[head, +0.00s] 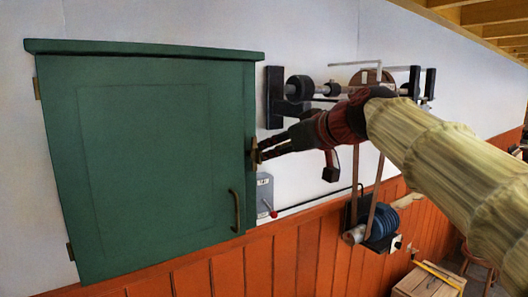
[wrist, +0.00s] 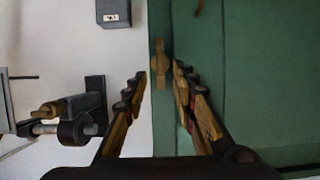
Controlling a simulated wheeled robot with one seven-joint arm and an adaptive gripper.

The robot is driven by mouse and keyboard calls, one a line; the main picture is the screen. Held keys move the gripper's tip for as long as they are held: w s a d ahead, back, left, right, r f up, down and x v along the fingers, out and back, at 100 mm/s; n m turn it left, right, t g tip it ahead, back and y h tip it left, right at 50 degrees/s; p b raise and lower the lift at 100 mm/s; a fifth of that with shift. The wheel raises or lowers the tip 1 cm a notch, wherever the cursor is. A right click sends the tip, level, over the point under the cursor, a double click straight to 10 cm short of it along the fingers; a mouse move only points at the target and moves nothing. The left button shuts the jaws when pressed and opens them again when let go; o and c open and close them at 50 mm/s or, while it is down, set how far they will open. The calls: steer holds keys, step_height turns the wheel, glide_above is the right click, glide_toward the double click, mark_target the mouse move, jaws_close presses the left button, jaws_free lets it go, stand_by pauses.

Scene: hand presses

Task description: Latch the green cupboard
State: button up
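The green cupboard (head: 150,150) hangs on the wall at left in the head view, its door looking closed. A small brass turn-latch (head: 254,154) sits on its right edge, above the curved door handle (head: 236,210). In the wrist view the latch (wrist: 160,65) stands upright, lengthwise along the green edge strip, beside the door panel (wrist: 260,80). My gripper (head: 262,153) is at the latch. In the wrist view my gripper (wrist: 159,72) is open, one finger on each side of the latch. I cannot tell whether either finger touches it.
A grey switch box (head: 264,195) with a red-tipped lever is on the wall below my gripper; it also shows in the wrist view (wrist: 114,12). A wall-mounted shaft with pulleys (head: 300,88) runs close behind my gripper. A belt drops to a blue motor (head: 378,220).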

mark_target(255, 154)
steer(key=p+x, duration=0.1)
steer(key=x, duration=0.5)
steer(key=shift+p, duration=0.35)
steer(key=shift+c, duration=1.2)
steer(key=c, duration=0.4)
jaws_close()
